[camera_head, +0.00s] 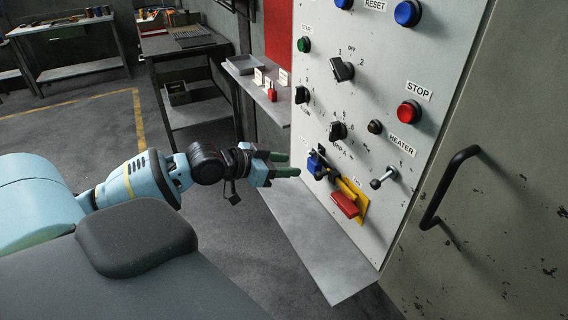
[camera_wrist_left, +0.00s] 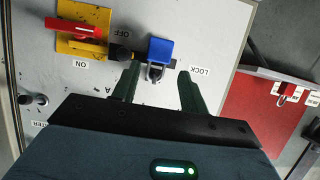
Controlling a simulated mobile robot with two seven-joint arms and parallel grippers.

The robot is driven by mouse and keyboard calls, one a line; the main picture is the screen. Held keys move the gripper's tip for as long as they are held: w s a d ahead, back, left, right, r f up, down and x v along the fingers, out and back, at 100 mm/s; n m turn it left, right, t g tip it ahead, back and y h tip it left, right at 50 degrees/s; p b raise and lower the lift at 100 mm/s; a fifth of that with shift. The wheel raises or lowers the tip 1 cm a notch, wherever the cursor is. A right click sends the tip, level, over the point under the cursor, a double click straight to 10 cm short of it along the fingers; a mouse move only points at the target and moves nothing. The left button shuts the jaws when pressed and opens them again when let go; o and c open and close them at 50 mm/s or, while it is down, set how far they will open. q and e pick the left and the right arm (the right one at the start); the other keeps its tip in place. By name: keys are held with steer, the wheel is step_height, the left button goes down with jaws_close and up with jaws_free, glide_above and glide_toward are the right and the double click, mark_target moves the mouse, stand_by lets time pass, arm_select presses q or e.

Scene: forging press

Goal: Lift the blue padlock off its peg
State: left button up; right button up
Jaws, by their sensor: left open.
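The blue padlock (camera_head: 314,165) hangs on the lower left of the grey control panel, left of the red handle. In the left wrist view the padlock (camera_wrist_left: 160,49) shows its blue body and a metal shackle around a dark peg. My left gripper (camera_head: 289,165) is open and empty, with its green fingers pointing at the panel close to the padlock. In the left wrist view its fingertips (camera_wrist_left: 157,75) lie either side of the shackle, apart from it as far as I can tell. My right gripper is not in view.
A red rotary handle (camera_head: 345,204) on a yellow plate (camera_head: 355,193) sits right beside the padlock. Knobs, buttons and a lever (camera_head: 384,178) cover the panel (camera_head: 340,110). A grey shelf (camera_head: 245,70) holds tags and a red padlock (camera_head: 271,92). A metal ledge (camera_head: 322,255) lies below.

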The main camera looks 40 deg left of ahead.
mark_target(311, 161)
arm_select(q)
steer(key=x, duration=0.6)
steer(key=shift+w+d+f, duration=0.2)
steer(key=shift+w+d, duration=0.05)
steer(key=shift+w, duration=0.25)
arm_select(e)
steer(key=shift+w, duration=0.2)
arm_select(q)
steer(key=c, duration=0.7)
steer(key=shift+r, duration=0.1)
steer(key=shift+r+p, duration=0.35)
steer(key=shift+r, duration=0.3)
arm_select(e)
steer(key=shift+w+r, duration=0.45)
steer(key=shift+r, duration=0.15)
arm_select(q)
steer(key=shift+s, duration=0.1)
